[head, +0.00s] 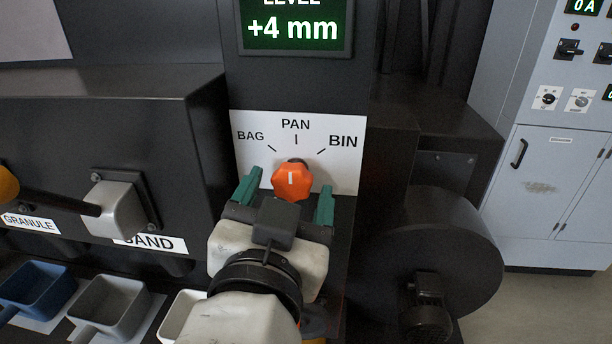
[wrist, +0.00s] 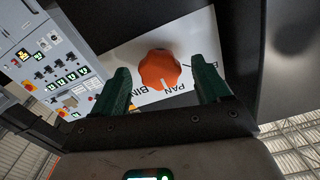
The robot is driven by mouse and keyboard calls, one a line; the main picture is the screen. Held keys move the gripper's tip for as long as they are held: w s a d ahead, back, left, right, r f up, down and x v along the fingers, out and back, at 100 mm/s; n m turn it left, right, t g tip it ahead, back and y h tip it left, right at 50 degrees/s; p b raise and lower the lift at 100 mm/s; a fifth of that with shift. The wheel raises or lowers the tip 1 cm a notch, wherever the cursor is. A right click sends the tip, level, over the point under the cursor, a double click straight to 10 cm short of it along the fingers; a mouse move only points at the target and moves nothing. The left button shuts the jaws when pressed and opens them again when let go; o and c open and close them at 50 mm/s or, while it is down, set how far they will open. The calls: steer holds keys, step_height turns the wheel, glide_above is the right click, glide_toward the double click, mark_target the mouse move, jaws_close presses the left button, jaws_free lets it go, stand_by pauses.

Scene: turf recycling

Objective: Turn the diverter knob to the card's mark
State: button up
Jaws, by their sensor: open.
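The orange diverter knob (head: 290,183) sits on a white label plate (head: 345,175) marked BAG, PAN and BIN. Its white line stands upright, in line with PAN. The knob also shows in the wrist view (wrist: 158,68), with its white line toward the word PAN. My gripper (head: 286,194) is open, with one green finger on each side of the knob. In the wrist view the fingers of my gripper (wrist: 163,82) have gaps to the knob on both sides, and I see no contact. No card with a readable mark is in view.
A green display (head: 295,27) above reads +4 mm. At left are a grey lever block (head: 118,215) and scoops, one blue (head: 38,288). A dark round housing (head: 440,255) stands close at right. A grey control cabinet (head: 550,190) is farther right.

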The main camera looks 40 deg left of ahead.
steer(key=shift+w+a, duration=0.3)
steer(key=shift+w, duration=0.25)
steer(key=c, duration=1)
steer(key=shift+c, duration=0.2)
steer(key=n+p, duration=0.2)
steer(key=n, duration=0.2)
steer(key=shift+d+r+n+p, duration=0.1)
steer(key=shift+n+p, duration=0.2)
steer(key=n+p, duration=0.2)
steer(key=n, duration=0.3)
steer(key=shift+p, duration=0.35)
steer(key=shift+n, duration=0.3)
